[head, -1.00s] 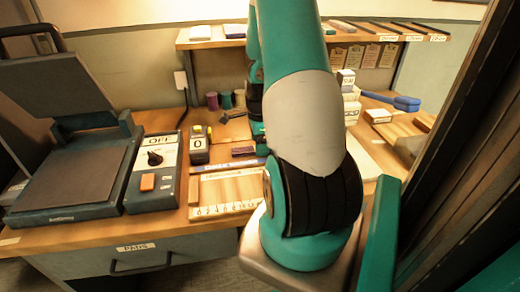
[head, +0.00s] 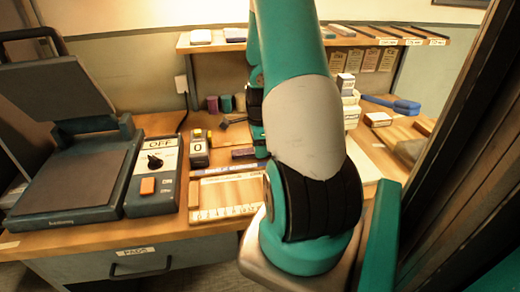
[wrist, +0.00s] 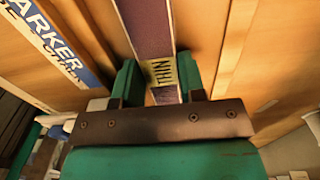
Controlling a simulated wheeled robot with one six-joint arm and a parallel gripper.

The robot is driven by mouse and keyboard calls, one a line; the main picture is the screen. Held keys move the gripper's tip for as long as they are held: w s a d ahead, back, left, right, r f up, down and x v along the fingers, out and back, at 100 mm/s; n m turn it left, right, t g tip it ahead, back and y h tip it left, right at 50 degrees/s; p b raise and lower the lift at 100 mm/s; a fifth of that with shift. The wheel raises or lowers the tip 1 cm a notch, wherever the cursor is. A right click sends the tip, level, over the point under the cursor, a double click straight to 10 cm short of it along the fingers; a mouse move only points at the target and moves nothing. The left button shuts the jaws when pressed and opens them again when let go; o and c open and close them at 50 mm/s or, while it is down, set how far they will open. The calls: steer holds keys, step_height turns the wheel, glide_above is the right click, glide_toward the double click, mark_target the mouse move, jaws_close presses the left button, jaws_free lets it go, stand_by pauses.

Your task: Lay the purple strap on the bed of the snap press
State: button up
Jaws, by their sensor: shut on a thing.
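A flat purple strap (wrist: 149,25) with a yellow label reading "THIN" runs up the middle of the wrist view. My gripper (wrist: 160,84) is shut on it near its labelled end, with a green finger on each side. In the head view my arm hides the gripper. A press with a raised hinged lid and a flat dark bed (head: 72,190) stands at the left of the bench. Its bed looks empty. I cannot tell from its markings whether it is the snap press.
A control box (head: 155,175) with a dial at OFF and an orange button adjoins the press. A small counter (head: 199,150) showing 0 stands right of it. A ruled wooden board (head: 228,192) lies in front. A shelf (head: 352,40) runs along the back.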

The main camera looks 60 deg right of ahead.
step_height(320, 180, up, 20)
steer(key=p, duration=0.1)
steer(key=shift+f, duration=0.25)
